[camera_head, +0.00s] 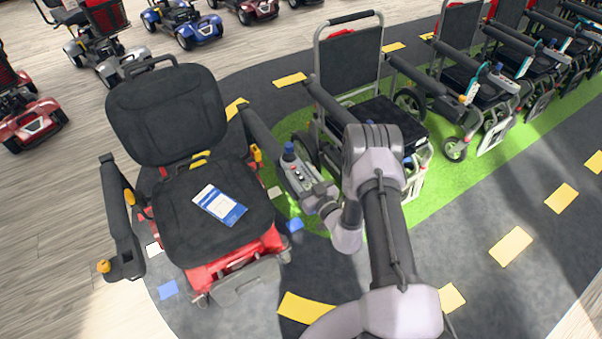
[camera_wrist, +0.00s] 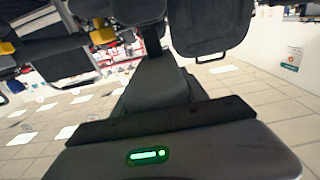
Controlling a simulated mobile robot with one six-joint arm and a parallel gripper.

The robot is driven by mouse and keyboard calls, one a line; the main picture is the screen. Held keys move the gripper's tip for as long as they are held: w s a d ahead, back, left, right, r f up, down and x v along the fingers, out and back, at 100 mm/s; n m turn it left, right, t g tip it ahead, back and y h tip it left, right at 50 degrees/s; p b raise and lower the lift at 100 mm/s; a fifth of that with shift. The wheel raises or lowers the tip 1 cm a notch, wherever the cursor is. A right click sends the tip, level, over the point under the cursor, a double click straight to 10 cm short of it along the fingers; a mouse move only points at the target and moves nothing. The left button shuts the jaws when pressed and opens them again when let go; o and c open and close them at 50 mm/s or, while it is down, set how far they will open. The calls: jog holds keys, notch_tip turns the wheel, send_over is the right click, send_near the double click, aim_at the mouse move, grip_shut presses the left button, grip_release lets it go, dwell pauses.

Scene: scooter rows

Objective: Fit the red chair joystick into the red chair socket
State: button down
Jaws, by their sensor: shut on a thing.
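The red chair (camera_head: 215,267), a power chair with black seat and back on a red base, stands at the left of the head view. The red chair joystick (camera_head: 296,176), a grey control box with a blue-topped knob, is at the front end of the chair's picture-right armrest (camera_head: 262,130). My gripper (camera_head: 318,194) is shut on the joystick from its front right side. The red chair socket cannot be made out; the joystick and my gripper cover the armrest's front end. I cannot tell whether the joystick is seated or just apart. The wrist view does not show the fingertips clearly.
A blue-and-white leaflet (camera_head: 219,205) lies on the seat. The other armrest (camera_head: 122,230) ends in an orange knob. A folding wheelchair (camera_head: 349,62) stands close right of my gripper, with more behind it. Scooters (camera_head: 188,22) stand at the back left. Floor in front is clear.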

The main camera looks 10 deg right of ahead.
jog(key=shift+f+b, duration=1.75)
jog(key=shift+f, duration=0.5)
jog(key=shift+f, duration=0.2)
jog(key=c, duration=0.5)
grip_release()
jog(key=shift+s, duration=0.1)
jog(key=p+v, duration=0.4)
jog(key=v, duration=1.3)
jog(key=shift+s+p, duration=0.1)
jog(key=shift+p, duration=0.3)
jog(key=shift+r, duration=0.15)
